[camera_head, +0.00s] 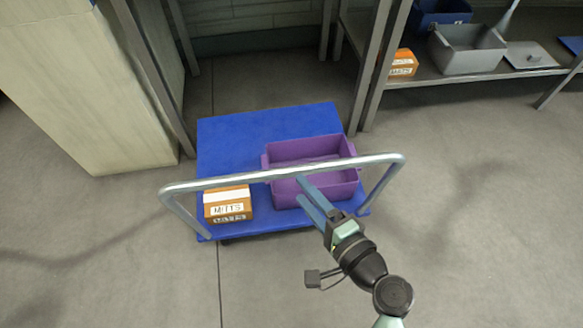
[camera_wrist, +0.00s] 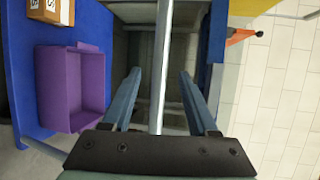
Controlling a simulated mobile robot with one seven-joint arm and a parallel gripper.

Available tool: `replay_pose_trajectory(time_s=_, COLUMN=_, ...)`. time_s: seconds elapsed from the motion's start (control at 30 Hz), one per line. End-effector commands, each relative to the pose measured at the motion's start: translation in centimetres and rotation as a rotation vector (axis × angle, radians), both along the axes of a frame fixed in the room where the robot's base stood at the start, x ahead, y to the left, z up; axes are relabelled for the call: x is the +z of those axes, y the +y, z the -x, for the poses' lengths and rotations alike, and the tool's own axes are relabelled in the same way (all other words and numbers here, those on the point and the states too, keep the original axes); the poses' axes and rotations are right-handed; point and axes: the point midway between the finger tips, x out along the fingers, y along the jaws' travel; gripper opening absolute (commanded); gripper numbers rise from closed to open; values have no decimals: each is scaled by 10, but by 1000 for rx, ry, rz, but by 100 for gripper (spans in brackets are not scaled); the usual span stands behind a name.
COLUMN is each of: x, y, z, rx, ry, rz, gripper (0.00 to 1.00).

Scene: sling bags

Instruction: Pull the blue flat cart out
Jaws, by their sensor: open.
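The blue flat cart (camera_head: 235,145) stands on the grey floor, partly between the legs of metal shelving. Its pale metal handle bar (camera_head: 230,180) runs across the near side, and the bar also shows in the wrist view (camera_wrist: 163,40). My gripper (camera_head: 299,188) is open at the bar, right of its middle. In the wrist view the bar runs lengthwise between the two fingers; I cannot tell whether they touch it. The cart carries a purple bin (camera_head: 310,147) and an orange and white box (camera_head: 228,204); the bin also shows in the wrist view (camera_wrist: 85,90).
A pale cabinet (camera_head: 85,90) stands close to the cart's left. A metal shelf (camera_head: 480,80) at right holds a grey bin (camera_head: 467,50), a blue bin (camera_head: 440,14) and an orange box (camera_head: 403,63). The floor in front and to the right is clear.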

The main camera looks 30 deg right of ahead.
Motion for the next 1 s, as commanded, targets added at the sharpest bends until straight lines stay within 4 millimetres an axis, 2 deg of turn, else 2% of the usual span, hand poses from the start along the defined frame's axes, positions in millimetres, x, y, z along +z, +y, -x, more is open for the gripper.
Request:
replay_pose_trajectory(time_s=0.1, x=4, y=-2, z=16, rx=0, ry=1, rz=1, gripper=59)
replay_pose_trajectory(time_s=0.23, x=5, y=-3, z=24, rx=1, ry=0, rz=-1, gripper=59)
replay_pose_trajectory(time_s=0.8, x=5, y=-3, z=26, rx=1, ry=-1, rz=0, gripper=59)
replay_pose_trajectory(time_s=0.9, x=15, y=0, z=14, rx=19, ry=-12, rz=47, gripper=59)
replay_pose_trajectory(time_s=0.97, x=31, y=4, z=-2, rx=40, ry=-31, rz=119, gripper=59)
replay_pose_trajectory(time_s=1.0, x=46, y=8, z=-16, rx=57, ry=-49, rz=188, gripper=59)
